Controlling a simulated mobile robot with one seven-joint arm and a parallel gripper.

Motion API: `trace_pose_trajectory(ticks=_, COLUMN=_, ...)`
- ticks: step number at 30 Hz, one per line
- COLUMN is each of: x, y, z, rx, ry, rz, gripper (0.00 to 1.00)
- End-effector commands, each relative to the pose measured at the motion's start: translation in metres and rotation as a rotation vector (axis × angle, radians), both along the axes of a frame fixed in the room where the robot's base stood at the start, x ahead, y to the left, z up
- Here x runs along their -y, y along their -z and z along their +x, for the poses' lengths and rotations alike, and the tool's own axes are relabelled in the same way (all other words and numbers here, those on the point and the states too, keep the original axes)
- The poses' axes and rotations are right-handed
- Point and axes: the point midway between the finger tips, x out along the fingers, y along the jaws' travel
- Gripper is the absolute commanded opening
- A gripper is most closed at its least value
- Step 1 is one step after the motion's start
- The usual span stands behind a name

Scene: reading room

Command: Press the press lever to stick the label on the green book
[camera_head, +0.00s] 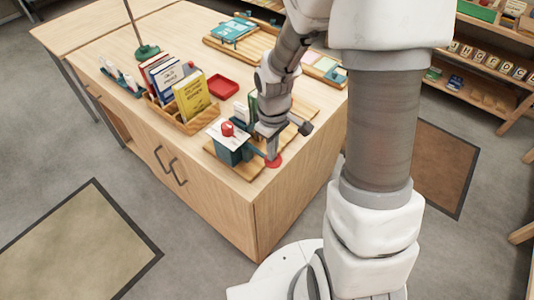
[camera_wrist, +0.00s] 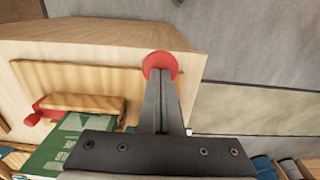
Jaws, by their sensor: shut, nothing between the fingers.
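A teal label press (camera_head: 233,152) stands on a wooden board near the table's front corner, with a red knob and a white sheet on top. A red round pad (camera_head: 276,162), seemingly the end of the press lever, sticks out to its right. My gripper (camera_head: 270,154) points down with its fingertips at this pad; I cannot tell whether they touch. In the wrist view the shut, empty fingers (camera_wrist: 160,80) overlap the red pad (camera_wrist: 160,58). The green book (camera_head: 252,101) stands behind the press, partly hidden by my arm; it also shows in the wrist view (camera_wrist: 52,150).
A wooden rack (camera_head: 182,125) with several books, including a yellow one (camera_head: 191,98), stands left of the press. A red tray (camera_head: 223,86) and a lamp base (camera_head: 147,51) lie farther back. Shelves (camera_head: 478,82) stand at the right.

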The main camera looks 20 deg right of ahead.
Motion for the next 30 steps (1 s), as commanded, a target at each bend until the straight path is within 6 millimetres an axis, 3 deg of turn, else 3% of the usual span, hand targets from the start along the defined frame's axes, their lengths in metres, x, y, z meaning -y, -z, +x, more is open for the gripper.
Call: trace_pose_trajectory(ticks=30, x=0.0, y=0.027, z=0.0, rx=-0.001, ry=0.0, rz=0.001, gripper=0.0)
